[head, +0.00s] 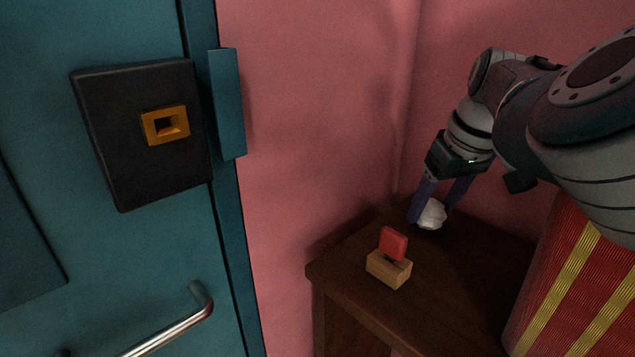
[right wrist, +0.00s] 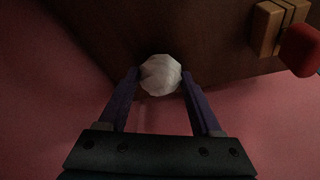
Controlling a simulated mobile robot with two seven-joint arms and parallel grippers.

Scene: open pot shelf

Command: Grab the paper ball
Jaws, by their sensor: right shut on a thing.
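A white crumpled paper ball (head: 432,214) is at the back of a dark brown wooden cabinet top, near the pink wall corner. My right gripper (head: 432,216) reaches down from above, with its purple fingers on either side of the ball. In the right wrist view the paper ball (right wrist: 160,75) sits between the two fingertips (right wrist: 160,80), and the fingers are shut on it. I cannot tell whether the ball still touches the cabinet top. My left gripper is not in view.
A wooden block with a red piece (head: 393,243) stands on the cabinet top (head: 345,262), in front of the ball. A teal door (head: 110,250) with a metal handle (head: 172,330) is at left. A red and yellow striped object (head: 575,285) is at right.

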